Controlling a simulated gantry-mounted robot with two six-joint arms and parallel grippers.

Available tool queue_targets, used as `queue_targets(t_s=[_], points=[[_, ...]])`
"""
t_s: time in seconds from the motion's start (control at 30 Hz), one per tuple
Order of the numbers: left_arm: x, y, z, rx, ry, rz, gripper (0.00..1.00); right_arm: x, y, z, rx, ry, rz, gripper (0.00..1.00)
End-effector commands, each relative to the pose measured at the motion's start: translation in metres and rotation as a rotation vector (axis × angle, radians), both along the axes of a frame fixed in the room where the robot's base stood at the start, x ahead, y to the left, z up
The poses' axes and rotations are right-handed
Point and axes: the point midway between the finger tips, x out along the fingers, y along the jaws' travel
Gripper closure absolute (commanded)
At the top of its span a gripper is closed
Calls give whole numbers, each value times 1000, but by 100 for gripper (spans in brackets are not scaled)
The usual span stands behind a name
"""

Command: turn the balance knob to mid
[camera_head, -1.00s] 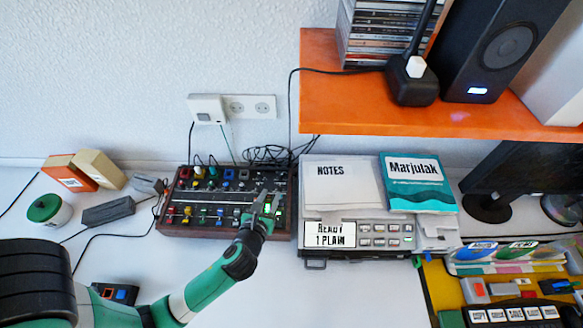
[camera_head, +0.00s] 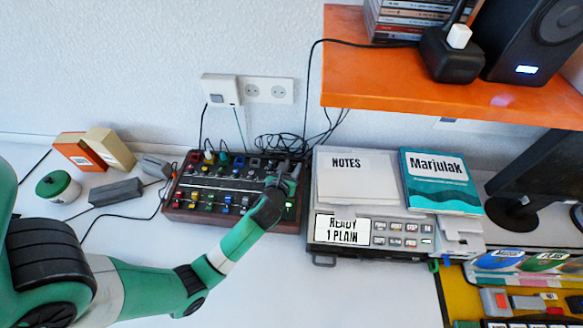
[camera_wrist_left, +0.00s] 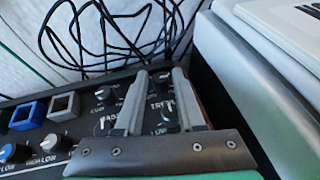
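The mixer (camera_head: 235,214) is a dark wood-edged box with rows of coloured knobs on the white table. My left gripper (camera_head: 284,172) is over its far right corner, pointing away from me. In the left wrist view the gripper (camera_wrist_left: 160,76) is open, its two grey fingers apart. Small dark knobs with white marks show between and beside the fingers, one near the tips (camera_wrist_left: 162,78) and one lower (camera_wrist_left: 168,105). Labels there read partly "TRE" and "LOW". I cannot read a balance label, so I cannot tell which knob it is. My right gripper is not in view.
Black cables (camera_head: 280,146) lie coiled behind the mixer. A grey machine (camera_head: 325,238) bearing notes and a teal book (camera_head: 440,182) stands close on the right. An orange shelf (camera_head: 400,85) overhangs the back right. The front table is clear.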

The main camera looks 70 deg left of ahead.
Motion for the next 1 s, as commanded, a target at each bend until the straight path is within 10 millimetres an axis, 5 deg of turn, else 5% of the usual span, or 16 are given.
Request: queue_targets(t_s=[0.23, 0.57, 1.0], points=[[0, 0, 0, 0, 0, 0, 100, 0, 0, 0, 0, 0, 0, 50], [1, -2, 0, -4, 6, 32, 100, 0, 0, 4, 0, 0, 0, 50], [3, -3, 1, -3, 7, 268, 100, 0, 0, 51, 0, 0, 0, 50]])
